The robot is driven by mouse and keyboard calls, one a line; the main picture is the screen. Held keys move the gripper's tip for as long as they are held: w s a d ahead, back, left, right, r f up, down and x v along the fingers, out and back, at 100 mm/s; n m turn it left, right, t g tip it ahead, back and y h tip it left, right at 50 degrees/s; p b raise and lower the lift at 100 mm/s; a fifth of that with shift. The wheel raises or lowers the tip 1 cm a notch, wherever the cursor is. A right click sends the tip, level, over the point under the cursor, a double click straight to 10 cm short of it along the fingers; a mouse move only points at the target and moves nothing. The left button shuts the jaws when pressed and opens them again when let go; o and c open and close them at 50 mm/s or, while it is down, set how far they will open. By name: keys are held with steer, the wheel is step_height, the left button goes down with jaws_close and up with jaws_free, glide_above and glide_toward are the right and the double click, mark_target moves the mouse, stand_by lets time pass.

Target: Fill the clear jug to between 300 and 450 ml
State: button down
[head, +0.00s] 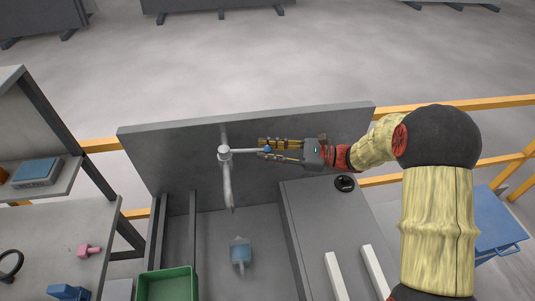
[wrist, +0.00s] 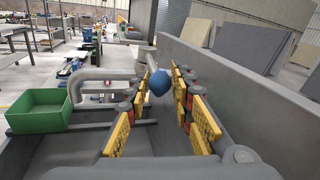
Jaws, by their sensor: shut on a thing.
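The clear jug (head: 241,251) sits in the sink basin, below and slightly right of the mouth of the grey tap (head: 227,185). It looks bluish; its water level and any markings are too small to read. I cannot tell if water is running. The tap's lever points right and ends in a blue knob (head: 267,149). My gripper (head: 262,148) reaches in from the right, its fingers shut on the knob. In the wrist view, the blue knob (wrist: 159,82) lies between the yellow finger pads of my gripper (wrist: 166,78); the jug is not visible there.
A grey splashback (head: 170,150) stands behind the tap. A green bin (head: 167,285) is at the basin's front left. Two pale bars (head: 336,277) lie on the right counter, with a black round item (head: 345,183) near its back. Shelves (head: 38,190) stand at left.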

steer(key=shift+w+a+n+g, duration=0.15)
steer(key=shift+w+n+g, duration=0.55)
steer(key=shift+g, duration=0.4)
steer(key=c, duration=1.6)
jaws_free()
steer(key=shift+o, duration=0.3)
steer(key=w+d, duration=0.1)
steer(key=d, duration=1.1)
steer(key=shift+s+f, duration=0.1)
